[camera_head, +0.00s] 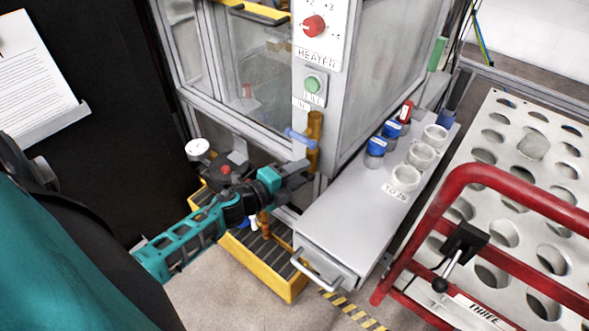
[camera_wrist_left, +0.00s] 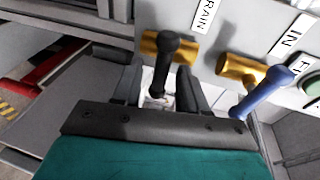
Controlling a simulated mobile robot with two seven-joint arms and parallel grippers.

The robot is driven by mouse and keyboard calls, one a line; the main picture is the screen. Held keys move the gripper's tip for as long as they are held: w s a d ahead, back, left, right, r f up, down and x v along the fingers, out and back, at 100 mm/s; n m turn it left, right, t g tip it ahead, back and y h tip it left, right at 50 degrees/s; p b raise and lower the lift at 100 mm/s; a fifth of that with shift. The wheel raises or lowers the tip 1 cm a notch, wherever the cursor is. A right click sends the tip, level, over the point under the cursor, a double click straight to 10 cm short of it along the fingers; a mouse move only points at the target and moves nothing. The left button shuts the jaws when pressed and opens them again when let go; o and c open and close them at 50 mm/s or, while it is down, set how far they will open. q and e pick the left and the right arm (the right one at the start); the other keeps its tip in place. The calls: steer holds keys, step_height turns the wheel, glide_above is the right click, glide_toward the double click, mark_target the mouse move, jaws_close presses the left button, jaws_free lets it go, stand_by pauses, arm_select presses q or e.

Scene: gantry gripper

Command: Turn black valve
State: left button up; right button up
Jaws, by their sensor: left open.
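The black valve (camera_wrist_left: 165,65) shows in the left wrist view as a black lever on a brass fitting (camera_wrist_left: 150,44), beside a label reading "RAIN". Its lever points down the picture, between the two fingers of my left gripper (camera_wrist_left: 158,92). The fingers are apart, one on each side of the lever; I cannot tell whether they touch it. In the head view my left gripper (camera_head: 300,172) is at the cabinet's front post, just below the blue valve lever (camera_head: 298,137). The black valve is hidden there. My right gripper is not in view.
The blue lever (camera_wrist_left: 262,92) on its brass fitting is close right of my left gripper in the wrist view. A grey shelf (camera_head: 340,210) with jars stands to the right. A yellow-edged grate (camera_head: 265,265) lies below. A red rail (camera_head: 440,205) is further right.

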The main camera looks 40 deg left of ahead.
arm_select(q)
steer(key=p+v, duration=0.1)
steer(key=v, duration=1.2)
